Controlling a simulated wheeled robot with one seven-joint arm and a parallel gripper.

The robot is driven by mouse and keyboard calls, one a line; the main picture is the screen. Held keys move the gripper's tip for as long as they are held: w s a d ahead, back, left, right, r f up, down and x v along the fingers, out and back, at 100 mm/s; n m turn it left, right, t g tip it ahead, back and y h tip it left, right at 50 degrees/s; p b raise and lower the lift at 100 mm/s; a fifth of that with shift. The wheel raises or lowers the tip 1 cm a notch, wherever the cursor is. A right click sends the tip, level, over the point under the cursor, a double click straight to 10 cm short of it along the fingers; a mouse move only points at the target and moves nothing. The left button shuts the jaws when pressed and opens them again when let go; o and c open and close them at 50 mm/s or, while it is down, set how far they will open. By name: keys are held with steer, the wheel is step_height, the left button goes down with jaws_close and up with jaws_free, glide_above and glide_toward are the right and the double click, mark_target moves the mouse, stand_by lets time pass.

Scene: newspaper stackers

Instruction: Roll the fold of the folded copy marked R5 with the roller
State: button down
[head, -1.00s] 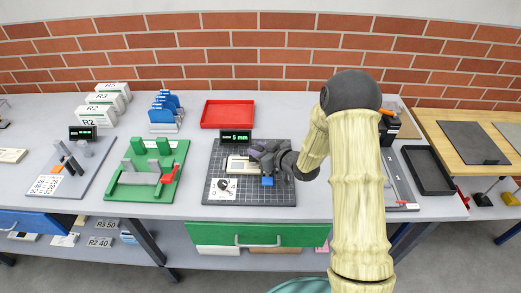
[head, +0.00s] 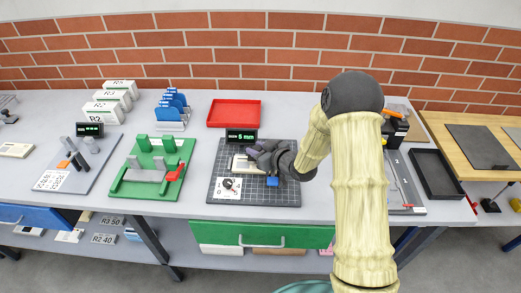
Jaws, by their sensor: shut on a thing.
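The folded copy (head: 241,163) is a small cream block lying on a dark gridded board (head: 225,152). Any mark on it is too small to read. My gripper (head: 261,157) is low over the board, right beside the copy's right end. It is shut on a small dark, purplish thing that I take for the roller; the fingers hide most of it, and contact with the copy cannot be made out. A white card (head: 228,188) with a dial lies at the board's front left.
A small green-lit display (head: 241,135) stands behind the board, with a red tray (head: 233,113) farther back. A green fixture (head: 130,189) is to the left, a black tray (head: 434,174) to the right. The tabletop between the fixture and board is clear.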

steer(key=shift+a+f, duration=0.1)
steer(key=shift+a, duration=0.3)
steer(key=shift+a, duration=0.3)
steer(key=shift+a+r, duration=0.25)
steer(key=shift+a, duration=0.15)
steer(key=shift+a+b, duration=0.2)
steer(key=shift+b, duration=0.15)
steer(key=shift+a+r, duration=0.1)
steer(key=shift+a, duration=0.2)
steer(key=shift+a+r, duration=0.1)
steer(key=shift+r, duration=0.05)
steer(key=shift+d+f, duration=0.35)
steer(key=shift+d, duration=0.45)
stand_by(0.5)
steer(key=shift+d, duration=0.3)
steer(key=shift+s+d, duration=0.1)
steer(key=shift+d, duration=0.1)
